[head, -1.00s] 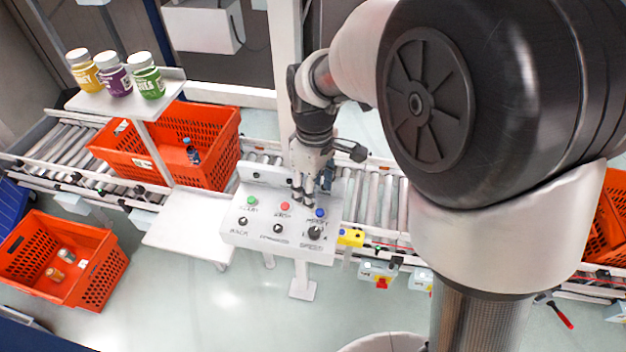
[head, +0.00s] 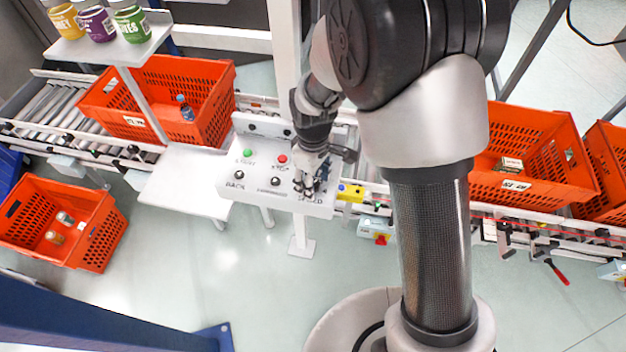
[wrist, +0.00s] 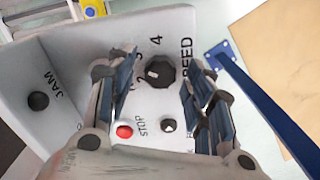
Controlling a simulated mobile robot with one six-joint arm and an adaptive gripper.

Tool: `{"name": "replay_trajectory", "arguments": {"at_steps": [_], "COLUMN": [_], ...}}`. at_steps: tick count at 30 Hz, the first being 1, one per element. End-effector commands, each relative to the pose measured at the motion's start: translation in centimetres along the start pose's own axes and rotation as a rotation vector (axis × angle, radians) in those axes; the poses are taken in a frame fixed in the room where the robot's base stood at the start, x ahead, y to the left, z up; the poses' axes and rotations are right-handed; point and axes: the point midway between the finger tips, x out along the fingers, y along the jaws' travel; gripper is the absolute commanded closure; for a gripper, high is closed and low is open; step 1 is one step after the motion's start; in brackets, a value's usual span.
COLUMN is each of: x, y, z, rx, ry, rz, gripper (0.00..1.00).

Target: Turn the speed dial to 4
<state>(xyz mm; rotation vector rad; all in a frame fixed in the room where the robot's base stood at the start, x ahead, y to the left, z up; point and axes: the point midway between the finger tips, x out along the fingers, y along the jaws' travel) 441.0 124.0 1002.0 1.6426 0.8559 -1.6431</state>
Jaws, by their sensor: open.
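The black speed dial (wrist: 160,72) shows in the wrist view between my open fingers, with a white mark on its knob. The numbers 4, 3 and 2 and part of the word SPEED are printed around it. In the head view my gripper (head: 309,190) is over the right front corner of the white control panel (head: 228,202) and hides the dial. In the wrist view my gripper (wrist: 160,95) is open, one finger on each side of the dial; I cannot tell whether either touches it. The red STOP button (wrist: 124,131) is near the left finger.
The panel also has a green button (head: 247,153), a red button (head: 282,159) and small black knobs. A yellow box (head: 350,193) is close to its right side. Orange totes (head: 150,97) stand on the conveyor behind. A white shelf (head: 180,190) is at left.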

Motion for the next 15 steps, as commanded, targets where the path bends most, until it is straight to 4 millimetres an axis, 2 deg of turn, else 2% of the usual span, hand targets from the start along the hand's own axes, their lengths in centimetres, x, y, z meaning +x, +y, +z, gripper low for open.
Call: {"name": "replay_trajectory", "arguments": {"at_steps": [8, 15], "x": [0.08, 0.06], "y": [0.01, 0.01], "z": [-0.01, -0.01], "rx": [0.0, 0.0], "ry": [0.0, 0.0], "rz": [0.0, 0.0], "gripper": [0.53, 0.69]}}
